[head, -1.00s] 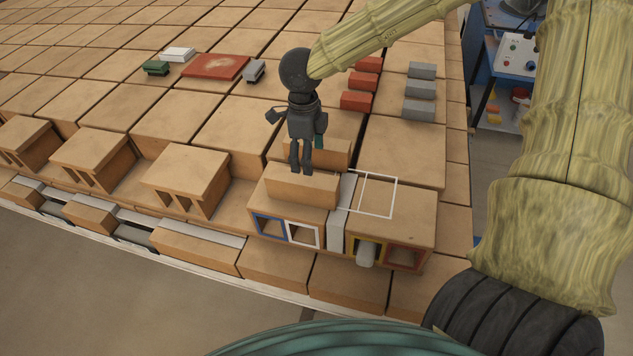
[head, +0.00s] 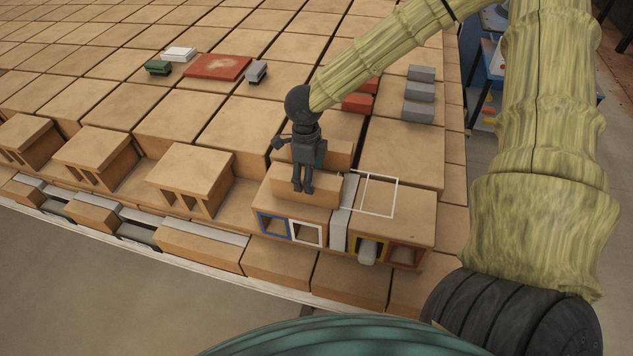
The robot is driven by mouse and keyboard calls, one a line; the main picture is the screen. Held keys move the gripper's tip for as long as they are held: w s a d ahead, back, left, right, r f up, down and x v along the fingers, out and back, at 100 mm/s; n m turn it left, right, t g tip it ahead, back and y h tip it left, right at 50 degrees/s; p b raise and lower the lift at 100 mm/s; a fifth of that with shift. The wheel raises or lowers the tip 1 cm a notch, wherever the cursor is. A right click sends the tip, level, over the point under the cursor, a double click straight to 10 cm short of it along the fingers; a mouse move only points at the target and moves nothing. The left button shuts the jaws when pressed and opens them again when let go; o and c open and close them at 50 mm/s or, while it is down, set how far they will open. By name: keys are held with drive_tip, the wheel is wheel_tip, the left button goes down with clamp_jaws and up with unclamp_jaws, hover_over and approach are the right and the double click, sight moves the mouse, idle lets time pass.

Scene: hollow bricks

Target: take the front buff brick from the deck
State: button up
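The front buff brick (head: 325,194) lies lengthwise on the deck (head: 283,207), a block with coloured openings in its front. A second buff brick (head: 338,152) lies just behind it. My gripper (head: 303,189) points down at the front brick, its fingertips overlapping the brick's left half in the head view. A narrow gap shows between the fingers. I cannot tell whether they touch the brick or straddle it.
A grey strip (head: 340,227) and a white outlined rectangle (head: 379,197) lie right of the brick. Red bricks (head: 358,103) and grey bricks (head: 419,90) stand behind. Buff slotted blocks (head: 190,172) stand left.

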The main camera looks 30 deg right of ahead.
drive_tip(key=shift+s+a+f, duration=0.1)
drive_tip(key=shift+a+f, duration=0.35)
drive_tip(key=shift+a, duration=0.25)
drive_tip(key=shift+d, duration=0.4)
drive_tip(key=shift+c, duration=0.6)
drive_tip(key=shift+d+f, duration=0.1)
drive_tip(key=shift+d, duration=0.1)
drive_tip(key=c, duration=1)
drive_tip(key=shift+a, duration=0.2)
drive_tip(key=c, duration=0.3)
drive_tip(key=shift+a, duration=0.15)
drive_tip(key=shift+c, duration=0.8)
